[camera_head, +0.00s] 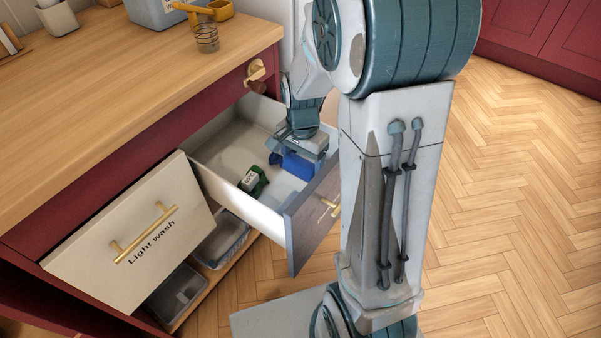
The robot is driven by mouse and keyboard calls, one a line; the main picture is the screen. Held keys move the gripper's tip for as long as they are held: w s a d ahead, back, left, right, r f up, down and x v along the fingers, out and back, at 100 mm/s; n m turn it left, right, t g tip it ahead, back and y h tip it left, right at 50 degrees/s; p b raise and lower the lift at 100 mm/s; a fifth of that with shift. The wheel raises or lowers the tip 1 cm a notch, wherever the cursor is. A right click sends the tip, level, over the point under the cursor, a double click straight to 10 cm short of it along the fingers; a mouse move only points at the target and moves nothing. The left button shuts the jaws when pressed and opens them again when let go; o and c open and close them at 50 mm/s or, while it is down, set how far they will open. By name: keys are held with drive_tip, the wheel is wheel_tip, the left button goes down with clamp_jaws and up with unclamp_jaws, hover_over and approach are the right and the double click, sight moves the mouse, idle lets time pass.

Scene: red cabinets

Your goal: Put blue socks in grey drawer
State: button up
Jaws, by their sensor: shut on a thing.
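The grey-fronted drawer (296,229) is pulled out of the red cabinet, and its pale inside shows. My gripper (297,160) is at this drawer, pointing down, with its fingers mostly hidden. It is shut on the blue socks (298,166), which show just below it, over or inside the drawer near its front. I cannot tell whether the socks touch the drawer floor. A dark green bundle with a pale label (253,181) lies in the same drawer, left of the blue socks.
A white drawer front marked "Light wash" (140,235) stands left of the open drawer. Grey bins (221,240) sit on a low shelf beneath. Wooden floor is clear to the right.

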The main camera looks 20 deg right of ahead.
sight(303, 171)
drive_tip(key=shift+f+b, duration=0.55)
drive_tip(key=shift+f, duration=1.35)
drive_tip(key=shift+f, duration=0.2)
drive_tip(key=o, duration=1)
drive_tip(key=shift+r, duration=0.15)
wheel_tip(303, 171, up, 12)
drive_tip(key=p, duration=0.4)
drive_tip(key=shift+r, duration=0.1)
